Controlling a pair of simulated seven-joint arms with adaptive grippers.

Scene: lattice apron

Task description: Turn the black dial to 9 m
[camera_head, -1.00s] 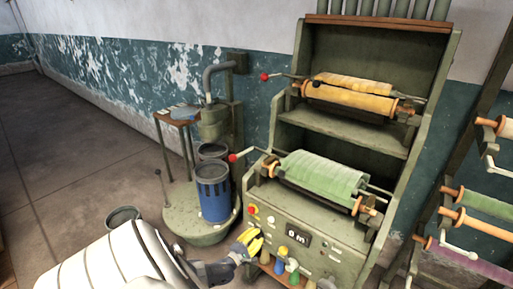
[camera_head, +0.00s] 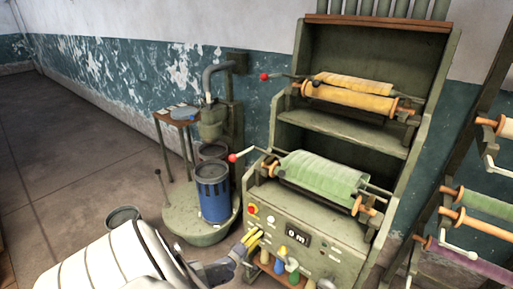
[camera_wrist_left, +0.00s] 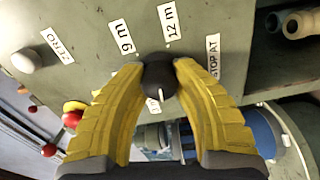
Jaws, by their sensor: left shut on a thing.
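The black dial (camera_wrist_left: 160,75) is on the grey-green machine panel in the left wrist view. My left gripper (camera_wrist_left: 158,68) has its two yellow fingers closed on the dial's sides. A short white mark shows on the dial's lower edge, on the side away from the "9 m" label (camera_wrist_left: 122,36) and the "12 m" label (camera_wrist_left: 170,21). Another label below the dial is mostly hidden. In the head view my left gripper (camera_head: 251,241) is at the panel's left part and hides the dial. The panel's display (camera_head: 298,236) reads "0 m". My right gripper is not in view.
A white button (camera_wrist_left: 27,60) labelled "ZERO" and a red knob (camera_wrist_left: 73,113) are near the dial. A red-tipped lever (camera_head: 233,157) and a green roll (camera_head: 322,174) are above the panel. A blue canister (camera_head: 213,194) stands left.

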